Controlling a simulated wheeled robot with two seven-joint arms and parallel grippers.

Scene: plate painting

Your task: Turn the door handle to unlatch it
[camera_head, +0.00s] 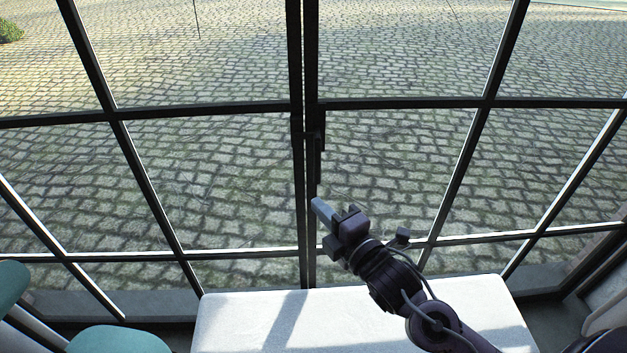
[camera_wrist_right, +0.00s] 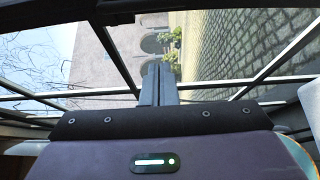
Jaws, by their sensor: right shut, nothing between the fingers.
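The door (camera_head: 300,60) is a dark-framed glass door with a central upright where two leaves meet. Its dark handle (camera_head: 316,150) hangs on this upright, just right of the seam, and looks vertical; it is thin and hard to tell from the frame. My right gripper (camera_head: 318,208) is just below and slightly right of the handle, with its grey fingers together and nothing between them. In the right wrist view its fingers (camera_wrist_right: 160,85) are also together. I cannot tell whether they touch the door frame. My left gripper is not in view.
A white bench or table top (camera_head: 350,315) stands before the door, under my right arm. Teal seats (camera_head: 115,340) are at the lower left. Glass panes with dark bars spread to both sides. Cobblestones (camera_head: 220,185) lie outside.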

